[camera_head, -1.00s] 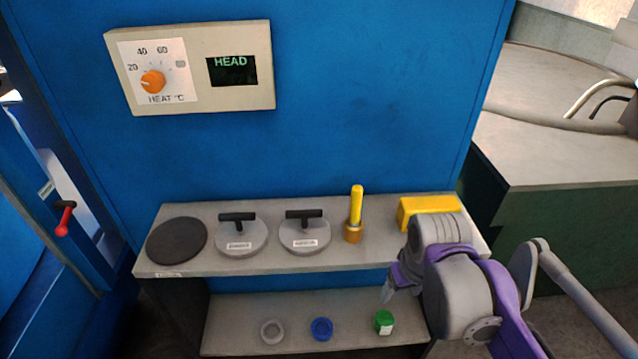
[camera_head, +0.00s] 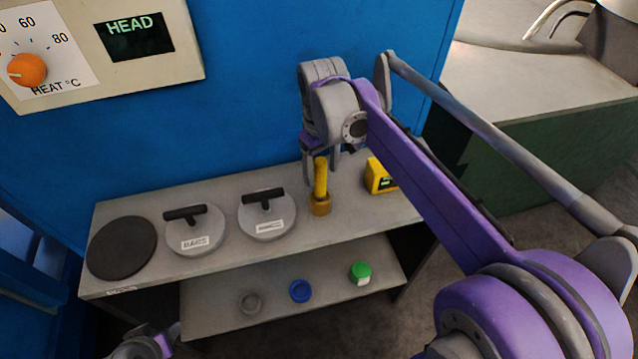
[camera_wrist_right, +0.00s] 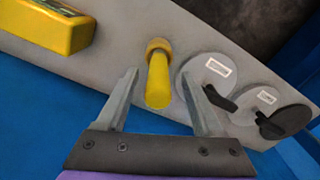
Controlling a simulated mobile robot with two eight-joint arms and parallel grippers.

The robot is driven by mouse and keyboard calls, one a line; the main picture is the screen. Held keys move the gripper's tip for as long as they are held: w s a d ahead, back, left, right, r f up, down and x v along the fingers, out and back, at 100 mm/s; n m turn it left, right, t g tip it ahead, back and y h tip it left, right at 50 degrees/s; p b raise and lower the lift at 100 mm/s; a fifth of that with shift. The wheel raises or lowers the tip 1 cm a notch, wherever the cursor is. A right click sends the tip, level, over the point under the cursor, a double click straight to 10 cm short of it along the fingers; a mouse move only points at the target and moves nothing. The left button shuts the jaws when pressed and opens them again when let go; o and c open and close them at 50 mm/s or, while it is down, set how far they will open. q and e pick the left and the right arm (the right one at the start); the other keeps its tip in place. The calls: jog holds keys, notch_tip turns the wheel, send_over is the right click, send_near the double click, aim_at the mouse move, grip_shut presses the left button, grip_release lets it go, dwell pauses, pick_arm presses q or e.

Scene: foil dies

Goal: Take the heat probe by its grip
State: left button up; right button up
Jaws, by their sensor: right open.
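The heat probe (camera_head: 320,188) stands upright on the upper shelf, with a yellow grip above a brass-coloured base. In the right wrist view the probe (camera_wrist_right: 158,80) shows between the two fingers, with a gap on each side. My right gripper (camera_head: 321,168) is open at the upper part of the grip, and its fingers reach down on either side without visibly closing on it. It also shows in the wrist view (camera_wrist_right: 158,78). A grey and purple part of my left arm shows at the bottom left edge; its jaws cannot be made out.
Two grey discs with black handles, (camera_head: 194,232) and (camera_head: 267,215), and a dark round plate (camera_head: 122,248) lie left of the probe. A yellow box (camera_head: 380,177) stands to its right. Grey, blue (camera_head: 300,291) and green (camera_head: 361,272) small items sit on the lower shelf (camera_head: 215,320). A blue panel rises behind.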

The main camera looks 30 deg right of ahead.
aim_at(320, 182)
jog(key=f, duration=0.5)
jog(key=shift+w+f, duration=0.3)
grip_shut()
